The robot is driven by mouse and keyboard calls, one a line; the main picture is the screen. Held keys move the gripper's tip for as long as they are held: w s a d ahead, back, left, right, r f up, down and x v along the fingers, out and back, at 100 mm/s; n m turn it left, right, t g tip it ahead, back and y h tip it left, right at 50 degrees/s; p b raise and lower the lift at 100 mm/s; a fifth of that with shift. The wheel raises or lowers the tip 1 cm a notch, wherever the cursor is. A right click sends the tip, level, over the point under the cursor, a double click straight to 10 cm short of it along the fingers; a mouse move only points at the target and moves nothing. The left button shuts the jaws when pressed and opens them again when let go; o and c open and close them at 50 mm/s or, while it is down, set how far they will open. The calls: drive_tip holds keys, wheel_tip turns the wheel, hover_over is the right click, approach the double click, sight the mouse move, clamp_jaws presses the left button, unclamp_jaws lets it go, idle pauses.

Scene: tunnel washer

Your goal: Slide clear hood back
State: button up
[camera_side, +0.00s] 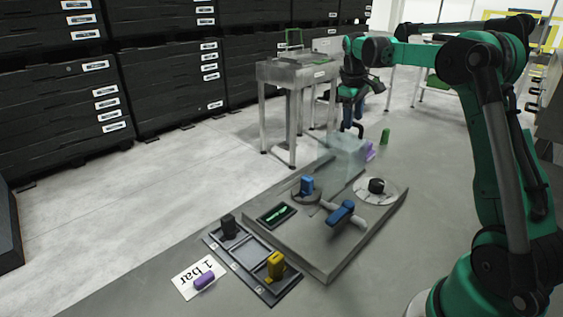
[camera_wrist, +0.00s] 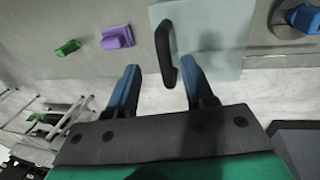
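The clear hood (camera_side: 346,157) is a pale see-through box at the far end of the grey panel (camera_side: 330,235). It also shows at the top of the wrist view (camera_wrist: 220,35). Its black curved handle (camera_side: 359,129) stands on top and appears in the wrist view (camera_wrist: 165,50). My gripper (camera_wrist: 160,64) is open, with blue fingers apart. In the wrist view the handle's lower end lies between the fingers, nearer the right one. In the side view my gripper (camera_side: 349,121) is just above the hood, by the handle. I cannot tell whether a finger touches it.
The panel carries a blue block (camera_side: 306,186), a blue-handled lever (camera_side: 341,213) and a black knob (camera_side: 376,186). A purple piece (camera_wrist: 117,38) and a green piece (camera_wrist: 68,48) lie beside the hood. A tray (camera_side: 244,252) is in front; a metal table (camera_side: 292,77) stands behind.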

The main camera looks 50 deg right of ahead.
sight(347, 137)
drive_tip(key=v, duration=0.5)
drive_tip(key=shift+a+r, duration=0.1)
drive_tip(key=shift+r, duration=0.25)
drive_tip(key=s+a+f+t+y, duration=0.1)
drive_tip(key=s+a+t, duration=0.15)
drive_tip(key=a, duration=0.75)
drive_tip(key=s+a+t, duration=0.2)
drive_tip(key=a+t, duration=0.1)
drive_tip(key=a, duration=0.6)
drive_tip(key=s+a+f+t+y, duration=0.1)
drive_tip(key=s+a+f, duration=0.4)
drive_tip(key=a, duration=0.1)
drive_tip(key=shift+a+f+t, duration=0.2)
drive_tip(key=shift+f+t, duration=0.05)
drive_tip(key=shift+t, duration=0.1)
